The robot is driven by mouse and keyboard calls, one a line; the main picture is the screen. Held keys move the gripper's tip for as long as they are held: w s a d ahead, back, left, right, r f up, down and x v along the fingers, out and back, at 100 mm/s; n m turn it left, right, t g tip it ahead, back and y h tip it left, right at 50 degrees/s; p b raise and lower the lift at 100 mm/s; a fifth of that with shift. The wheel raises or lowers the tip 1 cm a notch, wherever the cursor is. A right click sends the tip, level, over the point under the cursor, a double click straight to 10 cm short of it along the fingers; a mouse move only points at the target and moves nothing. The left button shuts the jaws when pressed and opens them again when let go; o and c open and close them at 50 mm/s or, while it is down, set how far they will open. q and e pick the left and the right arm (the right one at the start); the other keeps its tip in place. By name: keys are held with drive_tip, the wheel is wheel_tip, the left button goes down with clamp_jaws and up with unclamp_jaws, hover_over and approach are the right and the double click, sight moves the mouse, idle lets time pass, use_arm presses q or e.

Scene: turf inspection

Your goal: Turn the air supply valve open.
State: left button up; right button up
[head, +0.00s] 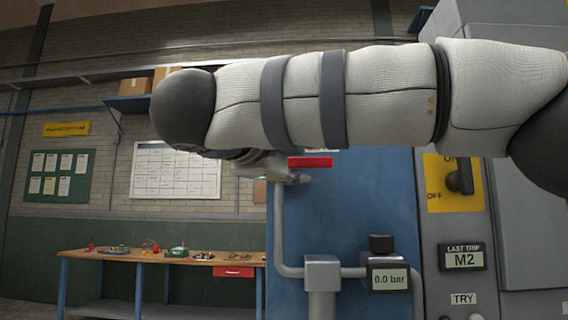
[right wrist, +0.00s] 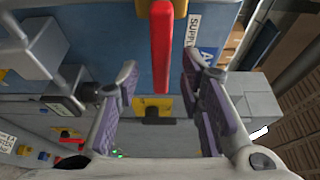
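The air supply valve's red lever (head: 311,162) shows in the head view, lying level across at the top of a grey pipe (head: 278,225) on the blue panel. My right arm crosses in front from the right, and my right gripper (head: 290,178) is just below its forearm, partly hidden, close to the lever. In the right wrist view the red lever (right wrist: 161,45) lies between the two spread purple-padded fingers of the right gripper (right wrist: 158,80), with gaps on both sides. A pressure display (head: 390,280) reads 0.0 bar. My left gripper is not in view.
The blue panel (head: 375,205) stands behind the pipework. To its right is a grey cabinet with a black knob on a yellow plate (head: 458,182) and an M2 display (head: 463,258). A workbench (head: 160,258) with small parts stands at the back left.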

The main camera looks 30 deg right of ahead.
sight(304, 161)
drive_tip(key=x, duration=0.3)
drive_tip(key=shift+w+d, duration=0.2)
clamp_jaws()
